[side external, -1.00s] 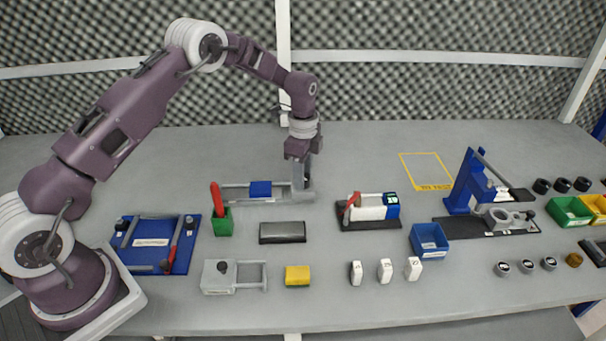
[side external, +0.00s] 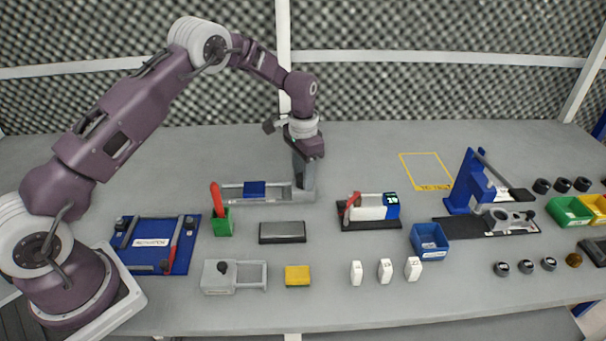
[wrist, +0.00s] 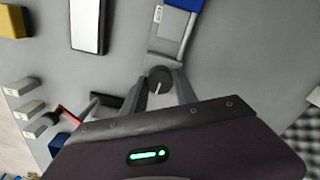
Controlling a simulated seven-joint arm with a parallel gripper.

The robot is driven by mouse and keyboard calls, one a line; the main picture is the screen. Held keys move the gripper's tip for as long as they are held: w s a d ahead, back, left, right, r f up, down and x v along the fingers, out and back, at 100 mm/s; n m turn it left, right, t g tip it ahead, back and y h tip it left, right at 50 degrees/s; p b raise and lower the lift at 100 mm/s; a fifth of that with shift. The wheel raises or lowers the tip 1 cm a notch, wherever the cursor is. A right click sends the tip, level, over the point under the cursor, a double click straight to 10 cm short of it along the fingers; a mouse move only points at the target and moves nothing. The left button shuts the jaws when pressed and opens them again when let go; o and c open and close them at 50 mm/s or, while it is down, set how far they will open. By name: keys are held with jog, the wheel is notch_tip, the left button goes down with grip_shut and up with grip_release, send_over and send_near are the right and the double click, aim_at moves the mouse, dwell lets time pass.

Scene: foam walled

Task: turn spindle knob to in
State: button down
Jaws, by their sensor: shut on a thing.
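The spindle unit is a grey rail frame (side external: 232,186) with a blue carriage (side external: 254,189) on its rails, near the back of the bench. In the wrist view the blue carriage (wrist: 185,4) is cut off by the top edge. The spindle knob (wrist: 159,76) is a dark round knob with a pale pointer line, at the end of the frame nearest my gripper. My gripper (side external: 304,185) points down over the frame's right end. In the wrist view its fingers (wrist: 158,88) are closed on the knob, one on each side. The side view hides the knob behind the fingers.
A green holder with a red handle (side external: 221,222) and a black-topped block (side external: 282,232) stand in front of the spindle unit. A red-levered fixture (side external: 370,210) is to its right.

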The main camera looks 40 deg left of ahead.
jog(key=n, duration=0.4)
jog(key=shift+r+n, duration=0.1)
jog(key=shift+n, duration=0.2)
jog(key=n, duration=0.4)
jog(key=shift+n, duration=0.3)
jog(key=n, duration=0.4)
jog(key=shift+n, duration=0.3)
jog(key=n, duration=1.3)
jog(key=shift+n, duration=0.3)
jog(key=n, duration=0.4)
jog(key=shift+n, duration=2.7)
